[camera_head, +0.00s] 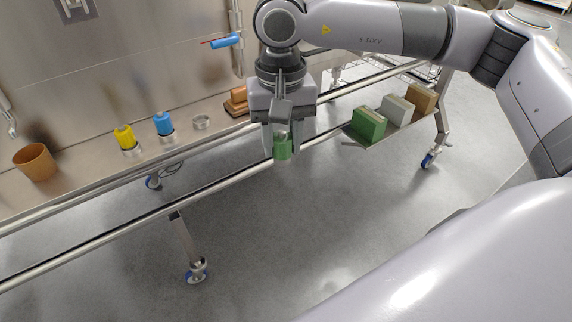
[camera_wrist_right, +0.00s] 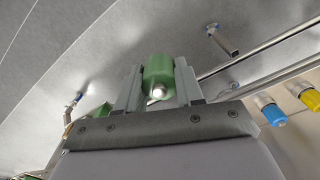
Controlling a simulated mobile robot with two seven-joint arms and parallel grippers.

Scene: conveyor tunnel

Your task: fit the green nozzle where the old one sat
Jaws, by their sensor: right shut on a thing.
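My right gripper (camera_head: 281,152) is shut on the green nozzle (camera_head: 283,146) and holds it in the air in front of the steel bench, near the front rail. In the right wrist view the green nozzle (camera_wrist_right: 158,75) sits between the two fingers, with a pale round end showing. An empty round metal socket (camera_head: 201,122) stands on the bench, left of the gripper. Left of it a blue nozzle (camera_head: 164,124) and a yellow nozzle (camera_head: 125,137) stand in similar sockets. My left gripper is not in view.
A blue cylinder with a thin red rod (camera_head: 225,41) sits at the back wall. An orange-brown cup (camera_head: 35,162) stands at the bench's left. A brown block (camera_head: 237,101) lies behind the gripper. Green (camera_head: 368,123), white (camera_head: 397,110) and tan (camera_head: 422,98) boxes sit on a side shelf. Rails run along the bench front.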

